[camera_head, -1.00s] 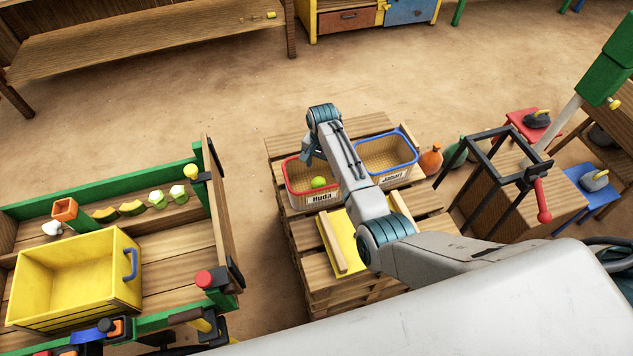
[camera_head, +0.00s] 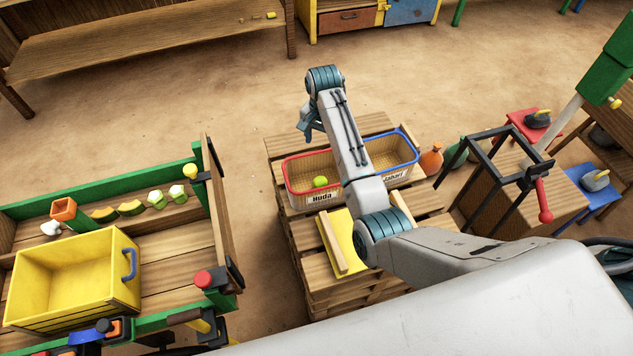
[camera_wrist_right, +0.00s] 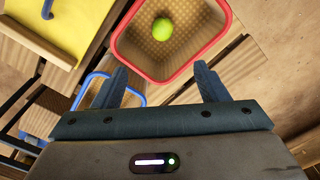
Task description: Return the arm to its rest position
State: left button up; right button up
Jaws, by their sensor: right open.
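My right gripper (camera_head: 308,130) is open and empty above the red-rimmed basket labelled Huda (camera_head: 297,196). Its two fingers (camera_wrist_right: 160,85) show apart in the right wrist view, with nothing between them. A yellow-green ball (camera_head: 320,181) lies in the Huda basket; it also shows in the right wrist view (camera_wrist_right: 162,28). The blue-rimmed basket labelled Jabari (camera_head: 408,137) stands to the right, partly hidden behind my right arm. My left gripper is not clearly seen.
Both baskets stand on a wooden pallet stack (camera_head: 283,150) with a yellow board (camera_head: 340,232) in front. An orange sack (camera_head: 431,160) and a black frame with a red handle (camera_head: 543,203) are at right. A yellow crate (camera_head: 75,275) sits in a green-railed cart at left.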

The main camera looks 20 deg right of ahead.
jog(key=shift+s+f, duration=0.1)
dwell(0.3)
jog(key=s+d+f+n+t, duration=0.1)
jog(key=s+d+f+n, duration=0.2)
jog(key=s, duration=0.7)
jog(key=s+d+f+n+t, duration=0.1)
jog(key=s+d+f, duration=0.3)
jog(key=s, duration=0.6)
jog(key=s+r+n+t, duration=0.1)
jog(key=s+r+n, duration=0.2)
jog(key=s, duration=0.7)
jog(key=s+r+n+t, duration=0.1)
jog(key=s+r+n, duration=0.15)
jog(key=s, duration=0.65)
jog(key=d+f+g+h, duration=0.1)
jog(key=d+f, duration=0.1)
jog(key=f, duration=1.2)
jog(key=d+f+g, duration=0.1)
jog(key=d+f, duration=0.1)
jog(key=f, duration=1.2)
jog(key=s+f, duration=1.8)
jog(key=f, duration=0.2)
jog(key=shift+d+f+g, duration=0.15)
jog(key=shift+d+g, duration=0.25)
jog(key=shift+d, duration=0.05)
